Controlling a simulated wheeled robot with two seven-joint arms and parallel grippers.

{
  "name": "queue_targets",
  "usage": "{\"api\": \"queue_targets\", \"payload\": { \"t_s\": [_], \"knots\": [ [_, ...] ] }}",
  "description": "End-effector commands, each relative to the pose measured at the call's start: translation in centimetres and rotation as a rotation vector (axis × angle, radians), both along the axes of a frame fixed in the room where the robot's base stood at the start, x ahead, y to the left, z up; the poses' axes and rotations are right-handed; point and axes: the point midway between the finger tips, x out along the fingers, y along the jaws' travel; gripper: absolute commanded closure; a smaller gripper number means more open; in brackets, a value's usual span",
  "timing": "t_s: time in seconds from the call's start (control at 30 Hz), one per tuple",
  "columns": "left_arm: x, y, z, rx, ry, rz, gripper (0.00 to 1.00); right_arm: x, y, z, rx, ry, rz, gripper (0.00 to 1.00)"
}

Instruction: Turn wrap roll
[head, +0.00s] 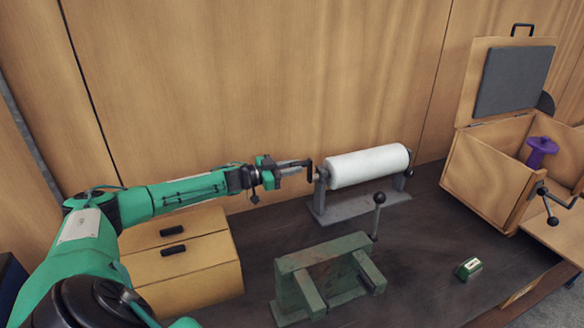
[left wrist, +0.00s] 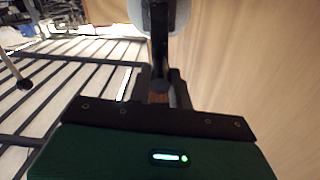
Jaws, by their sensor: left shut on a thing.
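A white wrap roll (head: 368,166) lies level on a grey stand (head: 345,210) at the back of the table. A dark crank handle (head: 310,170) sits at the roll's left end. My left gripper (head: 306,164) reaches in from the left and is shut on the crank handle. In the left wrist view the dark crank (left wrist: 160,82) shows between the fingers, with part of the pale roll (left wrist: 158,15) above it. The fingertips are partly hidden in that view. My right gripper is not in view.
A green metal fixture (head: 325,265) with an upright black-knobbed lever (head: 378,215) stands in front of the roll. A wooden drawer box (head: 185,265) is at left. An open wooden box (head: 490,175) with a purple spool (head: 541,148) is at right. A small green block (head: 468,268) lies front right.

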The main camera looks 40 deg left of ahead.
Motion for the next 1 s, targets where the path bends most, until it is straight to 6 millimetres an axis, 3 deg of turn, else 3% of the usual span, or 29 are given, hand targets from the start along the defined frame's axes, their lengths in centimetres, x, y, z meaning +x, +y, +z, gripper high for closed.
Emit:
{"api": "queue_targets", "payload": {
  "t_s": [0.4,1.0],
  "knots": [
    [0.8,1.4,0.1,-0.233,0.119,0.001,1.00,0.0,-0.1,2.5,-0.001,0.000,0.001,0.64],
    [1.6,3.0,-0.9,-0.509,0.260,0.001,1.00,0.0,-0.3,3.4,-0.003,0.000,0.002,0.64]
  ]
}}
